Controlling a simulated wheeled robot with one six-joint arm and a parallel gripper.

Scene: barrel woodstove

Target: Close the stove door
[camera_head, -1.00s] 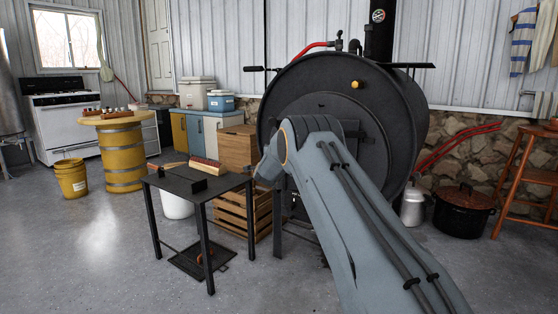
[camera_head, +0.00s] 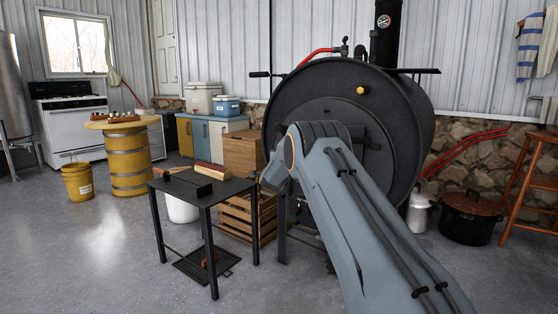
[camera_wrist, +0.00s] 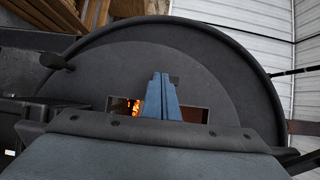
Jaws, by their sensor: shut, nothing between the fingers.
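The black barrel stove (camera_head: 410,110) stands in the middle right of the head view, its round front facing me. My arm covers the lower part of that front, and my gripper is hidden behind it there. In the wrist view the stove's round front (camera_wrist: 225,75) fills the middle, with a rectangular opening (camera_wrist: 125,104) showing orange fire. My gripper (camera_wrist: 161,76) shows there as two blue fingers, shut together and empty, in front of this opening. I cannot tell whether they touch anything. I cannot clearly make out the stove door in either view.
A black pot (camera_head: 468,217), a metal can (camera_head: 420,215) and a wooden stool (camera_head: 515,185) stand on the right. Floor at the front left is clear.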

